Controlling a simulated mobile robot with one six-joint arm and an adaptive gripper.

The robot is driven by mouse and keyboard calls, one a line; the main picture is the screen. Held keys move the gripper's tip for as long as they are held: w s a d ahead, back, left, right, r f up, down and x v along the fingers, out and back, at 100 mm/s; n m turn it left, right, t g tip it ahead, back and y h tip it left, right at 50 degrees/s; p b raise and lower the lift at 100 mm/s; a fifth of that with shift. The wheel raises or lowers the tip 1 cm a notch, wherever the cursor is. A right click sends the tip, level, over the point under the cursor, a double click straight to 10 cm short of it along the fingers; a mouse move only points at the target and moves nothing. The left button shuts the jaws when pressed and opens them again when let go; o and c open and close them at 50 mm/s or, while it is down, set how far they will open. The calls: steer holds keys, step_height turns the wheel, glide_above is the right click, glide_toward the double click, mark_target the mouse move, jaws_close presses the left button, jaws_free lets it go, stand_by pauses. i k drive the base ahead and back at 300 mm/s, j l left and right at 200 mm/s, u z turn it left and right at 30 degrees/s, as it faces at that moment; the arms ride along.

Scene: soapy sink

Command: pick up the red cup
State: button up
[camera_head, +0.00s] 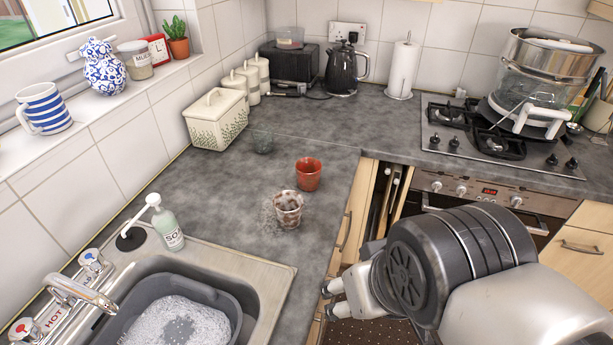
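The red cup (308,174) stands upright on the grey worktop (215,188), near its front edge by the inner corner. My gripper (329,300) is at the lower middle right, in front of the worktop edge and nearer the camera than the cup. Its two fingertips point left and show a gap between them, with nothing held. The gripper is well apart from the cup. Part of the gripper is hidden behind my own wrist.
A patterned brown and white cup (287,210) stands just in front of the red cup. The soapy sink basin (238,302) is at lower left, with a soap bottle (168,228). A drawer (345,228) stands below the worktop edge.

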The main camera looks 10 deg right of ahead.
mark_target(308, 170)
steer(key=k+j+u, duration=0.1)
steer(key=u, duration=1.4)
steer(key=l, duration=0.55)
steer(key=i+l, duration=0.15)
steer(key=l, duration=0.4)
steer(key=l+z, duration=0.1)
steer(key=l, duration=0.45)
steer(key=i+l, duration=0.15)
steer(key=l, duration=0.35)
steer(key=i+l, duration=0.1)
steer(key=l, duration=0.45)
